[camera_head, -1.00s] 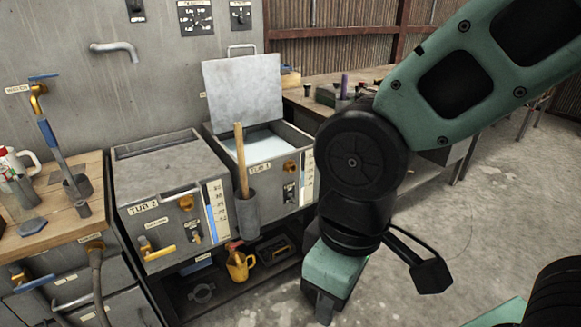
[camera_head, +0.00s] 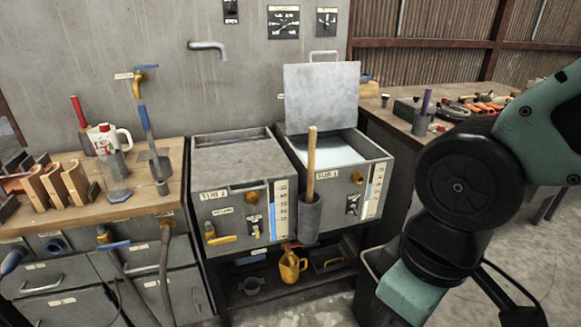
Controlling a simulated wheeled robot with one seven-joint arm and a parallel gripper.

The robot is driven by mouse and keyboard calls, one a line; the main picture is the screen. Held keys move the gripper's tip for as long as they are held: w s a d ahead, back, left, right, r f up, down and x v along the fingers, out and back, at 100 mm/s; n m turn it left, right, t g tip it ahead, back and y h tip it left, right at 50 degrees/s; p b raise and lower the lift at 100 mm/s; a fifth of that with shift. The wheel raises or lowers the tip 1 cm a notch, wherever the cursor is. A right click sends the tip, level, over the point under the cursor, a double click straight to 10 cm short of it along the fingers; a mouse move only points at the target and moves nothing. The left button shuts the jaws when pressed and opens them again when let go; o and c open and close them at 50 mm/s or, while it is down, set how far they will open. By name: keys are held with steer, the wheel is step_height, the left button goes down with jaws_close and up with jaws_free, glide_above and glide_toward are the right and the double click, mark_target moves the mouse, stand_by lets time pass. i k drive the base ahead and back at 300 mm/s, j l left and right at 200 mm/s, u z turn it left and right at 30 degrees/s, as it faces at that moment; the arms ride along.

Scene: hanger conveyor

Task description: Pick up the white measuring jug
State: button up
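A white jug (camera_head: 122,134) with a loop handle on its right and a red and dark marking on its left stands on the wooden bench top at the left. A grey metal cup-like item (camera_head: 117,164) stands in front of it and hides its lower part. I cannot make out any measuring scale on it. My arm shows at the right edge, well away from the jug. Its end runs out of the picture at the bottom, so my gripper is not seen.
A red-handled tool (camera_head: 81,122) stands left of the jug, wooden blocks (camera_head: 55,186) nearer, and a blue-handled tool (camera_head: 146,125) to its right. Tub 1's lid (camera_head: 322,95) is raised. Open floor lies at the lower right.

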mark_target(114, 133)
steer(key=i+j+u, duration=0.2)
steer(key=i+j, duration=0.15)
steer(key=i+j+u, duration=0.25)
steer(key=i, duration=0.35)
steer(key=i+j+u, duration=0.2)
steer(key=i, duration=0.3)
steer(key=i+u, duration=0.2)
steer(key=i, duration=0.3)
